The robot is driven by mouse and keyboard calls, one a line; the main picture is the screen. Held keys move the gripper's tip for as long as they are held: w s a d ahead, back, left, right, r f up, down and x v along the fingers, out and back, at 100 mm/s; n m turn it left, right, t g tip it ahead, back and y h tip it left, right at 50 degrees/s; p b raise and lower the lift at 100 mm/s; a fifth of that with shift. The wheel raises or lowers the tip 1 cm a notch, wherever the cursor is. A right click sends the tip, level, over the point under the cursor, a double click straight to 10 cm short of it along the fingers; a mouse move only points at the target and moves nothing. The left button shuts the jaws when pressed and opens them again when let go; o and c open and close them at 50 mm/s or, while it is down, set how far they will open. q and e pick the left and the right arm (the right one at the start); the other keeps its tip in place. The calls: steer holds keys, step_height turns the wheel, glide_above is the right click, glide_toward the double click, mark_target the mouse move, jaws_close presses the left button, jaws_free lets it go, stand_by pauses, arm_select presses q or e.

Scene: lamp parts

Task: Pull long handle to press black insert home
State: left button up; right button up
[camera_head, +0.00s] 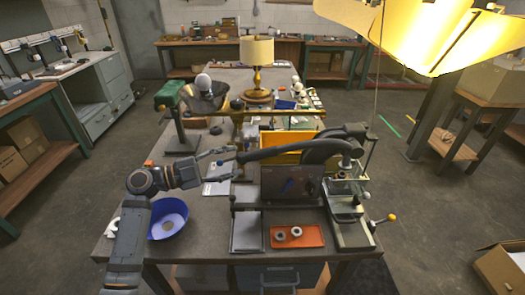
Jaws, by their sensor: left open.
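A bench press (347,215) stands at the right of the workbench. A long black handle (285,151) runs left from the top of the press, roughly level, and narrows towards its left end. My left gripper (229,158) is open at that left end. I cannot tell whether its fingers touch the handle. A short lever with a yellow ball (390,217) sticks out at the right side of the press. I cannot make out the black insert. My right gripper is not in view.
An orange tray (312,238) with two grey rings lies in front of the press, beside a grey tray (246,232). A blue bowl (168,219) stands at the left. A yellow bin (290,139) is behind the handle. A lit lampshade (440,35) hangs at upper right.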

mark_target(261, 154)
arm_select(q)
steer(key=p+x, duration=0.1)
steer(key=x, duration=0.3)
steer(key=p+x, duration=0.2)
steer(key=x, duration=0.2)
steer(key=shift+d+r, duration=0.15)
steer(key=shift+r, duration=0.05)
steer(key=shift+w+d, duration=0.1)
steer(key=shift+d, duration=0.15)
steer(key=shift+w+d+f, duration=0.1)
steer(key=shift+d+f, duration=0.05)
steer(key=shift+f, duration=0.05)
steer(key=shift+d, duration=0.1)
steer(key=shift+c, duration=1)
steer(key=c, duration=0.7)
jaws_close()
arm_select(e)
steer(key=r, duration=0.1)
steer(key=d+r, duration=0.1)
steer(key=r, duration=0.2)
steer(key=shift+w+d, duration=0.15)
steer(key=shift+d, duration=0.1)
